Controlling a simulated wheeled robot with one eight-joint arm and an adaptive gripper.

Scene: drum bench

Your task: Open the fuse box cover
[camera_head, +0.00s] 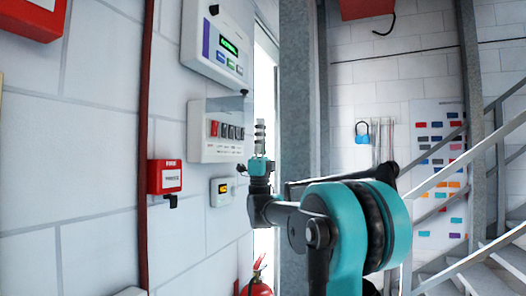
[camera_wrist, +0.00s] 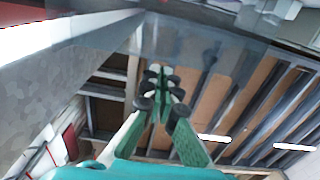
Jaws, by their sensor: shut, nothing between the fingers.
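The fuse box (camera_head: 198,150) is a white box on the left wall with a row of red and dark switches. A pale grey, see-through-looking panel (camera_head: 228,104) shows at its upper part; it seems to be the cover, and I cannot tell its exact angle. My gripper (camera_head: 260,124) points upward just right of the fuse box, in front of the bright gap. Its fingers are shut and empty, and look apart from the box. In the wrist view the closed green fingers (camera_wrist: 162,75) point up at the ceiling, with a translucent grey sheet (camera_wrist: 225,45) beyond them.
A white panel with a green display (camera_head: 218,42) hangs above the fuse box. A red call box (camera_head: 165,177) and a small yellow-screen device (camera_head: 220,191) are below. A grey column (camera_head: 300,90) and stair rails (camera_head: 485,130) stand right. A red extinguisher (camera_head: 257,285) is low.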

